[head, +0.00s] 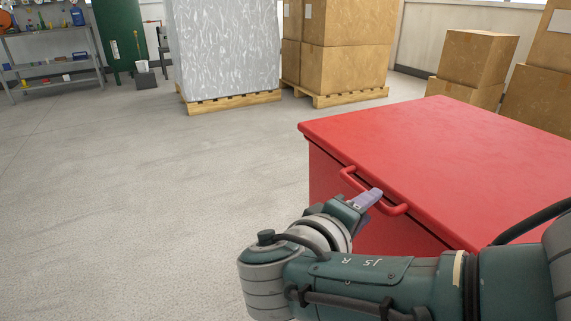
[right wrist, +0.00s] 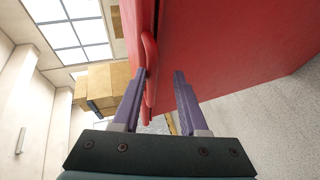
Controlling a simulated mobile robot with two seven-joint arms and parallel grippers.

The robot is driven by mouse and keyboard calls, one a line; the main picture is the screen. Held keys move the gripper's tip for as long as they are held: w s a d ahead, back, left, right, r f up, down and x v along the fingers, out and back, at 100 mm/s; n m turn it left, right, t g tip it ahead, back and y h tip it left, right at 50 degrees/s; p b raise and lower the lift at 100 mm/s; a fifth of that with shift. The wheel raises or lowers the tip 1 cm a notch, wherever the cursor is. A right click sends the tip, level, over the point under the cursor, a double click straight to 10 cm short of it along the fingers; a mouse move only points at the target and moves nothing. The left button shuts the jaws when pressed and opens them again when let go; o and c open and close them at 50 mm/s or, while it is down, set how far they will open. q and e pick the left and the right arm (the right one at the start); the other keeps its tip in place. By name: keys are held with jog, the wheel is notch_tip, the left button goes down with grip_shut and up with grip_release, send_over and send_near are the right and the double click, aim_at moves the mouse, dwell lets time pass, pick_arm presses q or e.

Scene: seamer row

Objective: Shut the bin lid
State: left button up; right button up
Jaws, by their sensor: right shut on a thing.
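The red bin (head: 323,185) stands at the right in the head view, with its flat red lid (head: 450,155) lying across its top. I cannot tell whether a small gap is left under the lid's edge. A red bar handle (head: 396,209) runs along the lid's front edge; it also shows in the right wrist view (right wrist: 150,50). My left gripper is not in view.
Cardboard boxes on a pallet (head: 347,97) and a wrapped grey load (head: 225,50) stand at the back. More boxes (head: 470,65) stand behind the bin. A shelf (head: 50,55) is at the far left. The floor (head: 150,190) left of the bin is clear.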

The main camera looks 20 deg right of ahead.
jog(key=shift+o, duration=1.4)
jog(key=shift+s+f, duration=0.1)
jog(key=shift+f, duration=0.1)
jog(key=shift+o, duration=0.3)
jog(key=shift+s+a, duration=0.1)
jog(key=shift+r, duration=0.15)
jog(key=p+v, duration=0.2)
jog(key=v, duration=0.8)
